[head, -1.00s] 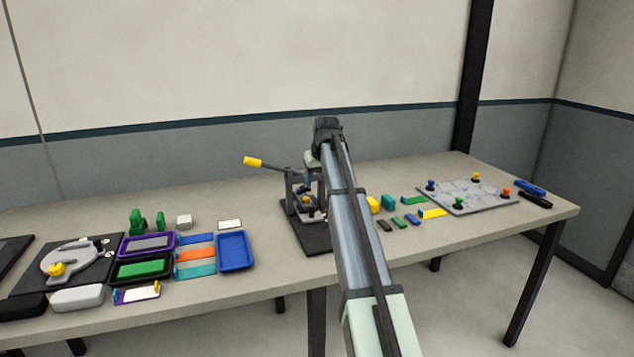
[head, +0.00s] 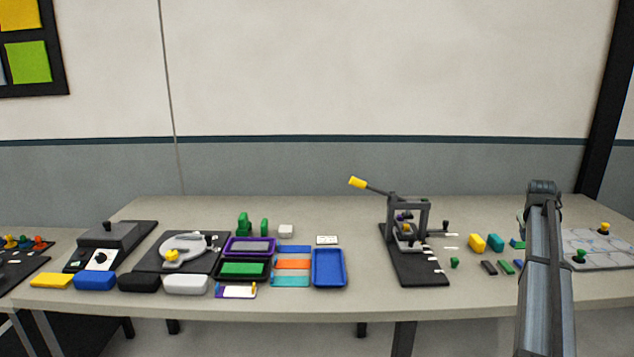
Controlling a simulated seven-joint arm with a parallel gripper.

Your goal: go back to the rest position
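My arm (head: 545,280) reaches up from the bottom right of the head view, over the right part of the table (head: 330,302). Its far end (head: 542,188) shows at the top of the arm. My gripper's fingers are hidden behind the arm, so I cannot tell their state or whether they hold anything. A black press (head: 408,215) with a yellow-tipped lever (head: 358,183) stands on a dark base to the left of my arm, clear of it in the picture.
A blue tray (head: 329,268), a purple-rimmed tray (head: 250,238) and coloured strips (head: 293,265) lie left of the press. A grey pad with knobs (head: 600,258) lies at the right. Small coloured blocks (head: 477,242) sit between press and arm. Bare table shows along the front edge.

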